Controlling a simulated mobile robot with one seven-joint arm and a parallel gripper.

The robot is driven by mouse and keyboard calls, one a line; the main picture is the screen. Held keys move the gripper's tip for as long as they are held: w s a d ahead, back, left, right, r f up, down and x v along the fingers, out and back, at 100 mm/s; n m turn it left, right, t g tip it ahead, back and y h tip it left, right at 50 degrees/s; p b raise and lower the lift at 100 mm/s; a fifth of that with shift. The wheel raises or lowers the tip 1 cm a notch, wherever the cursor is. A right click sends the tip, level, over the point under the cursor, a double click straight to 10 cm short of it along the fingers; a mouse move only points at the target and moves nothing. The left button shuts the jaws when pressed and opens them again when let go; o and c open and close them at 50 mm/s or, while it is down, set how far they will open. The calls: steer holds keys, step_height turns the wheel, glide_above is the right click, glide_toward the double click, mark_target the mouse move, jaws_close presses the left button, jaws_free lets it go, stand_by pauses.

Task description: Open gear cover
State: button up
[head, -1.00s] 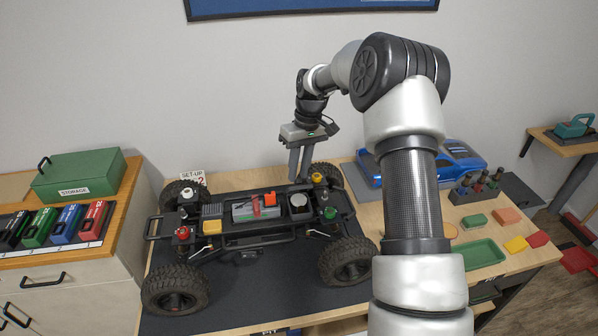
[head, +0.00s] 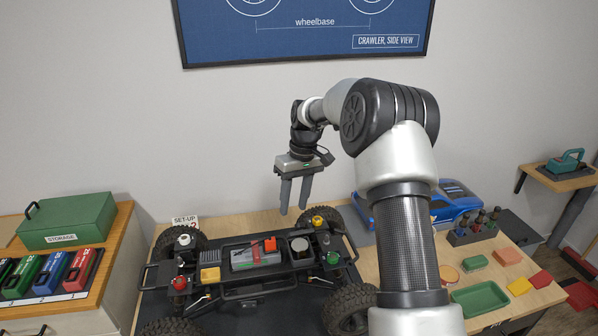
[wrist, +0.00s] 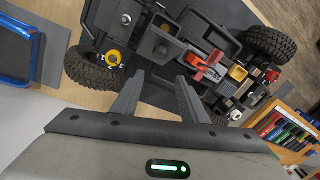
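The crawler chassis (head: 262,288) stands on the workbench with its top open to view. A dark square housing with a pale round top (head: 300,246) sits right of the red-strapped battery (head: 253,254); I cannot tell for certain which part is the gear cover. A yellow cap (head: 317,221) is at the back right, and it also shows in the wrist view (wrist: 113,57). My gripper (head: 293,210) is open and empty, fingers pointing down, above the chassis's back edge. In the wrist view its fingers (wrist: 160,76) are apart, with nothing between them.
The blue car body (head: 452,208) lies right of the chassis, partly behind my arm. A tool holder (head: 474,233), a green tray (head: 479,299) and small coloured pieces lie on the bench's right side. A green storage box (head: 66,221) stands on the left cabinet.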

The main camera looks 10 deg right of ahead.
step_height(320, 180, up, 14)
steer(key=d, duration=0.2)
steer(key=shift+w, duration=0.2)
